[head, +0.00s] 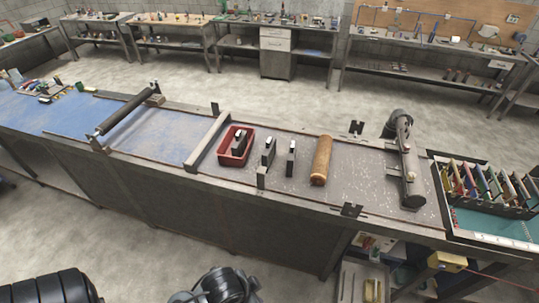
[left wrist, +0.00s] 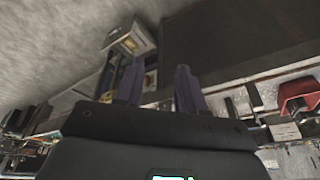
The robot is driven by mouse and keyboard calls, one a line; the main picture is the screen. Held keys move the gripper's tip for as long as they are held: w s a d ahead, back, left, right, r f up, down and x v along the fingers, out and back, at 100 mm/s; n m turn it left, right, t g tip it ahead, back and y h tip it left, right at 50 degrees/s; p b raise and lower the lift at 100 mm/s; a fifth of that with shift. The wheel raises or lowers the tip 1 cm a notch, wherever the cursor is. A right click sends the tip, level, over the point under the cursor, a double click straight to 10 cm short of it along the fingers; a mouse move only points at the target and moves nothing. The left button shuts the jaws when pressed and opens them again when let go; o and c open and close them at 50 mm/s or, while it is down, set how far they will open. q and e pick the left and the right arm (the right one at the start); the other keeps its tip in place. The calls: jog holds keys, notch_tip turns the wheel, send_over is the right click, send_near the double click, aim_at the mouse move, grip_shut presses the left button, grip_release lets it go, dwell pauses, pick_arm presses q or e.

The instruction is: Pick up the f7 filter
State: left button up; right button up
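I see no readable f7 label, so I cannot tell which thing is the f7 filter. On the grey part of the bench (head: 350,190) lies a tan cylinder (head: 322,158). Left of it, two small dark-and-light upright pieces (head: 268,152) (head: 291,157) stand apart. A similar piece (head: 238,141) is in a red tray (head: 224,147). My left gripper (left wrist: 158,85) shows in the left wrist view, its two dark fingers apart with nothing between them. The head view does not show its fingers. My right gripper is not in view.
A dark roller (head: 126,112) spans supports on the blue bench part. A grey cylindrical device (head: 408,165) stands at the right. Beyond it is a rack of coloured flat pieces (head: 485,180). A raised bar (head: 208,142) crosses the bench. A red object (left wrist: 298,92) is right in the wrist view.

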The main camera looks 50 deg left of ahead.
pick_arm(q)
jog(key=shift+o, duration=0.2)
jog(key=o, duration=0.7)
jog(key=shift+o, duration=0.6)
jog(key=shift+d, duration=0.15)
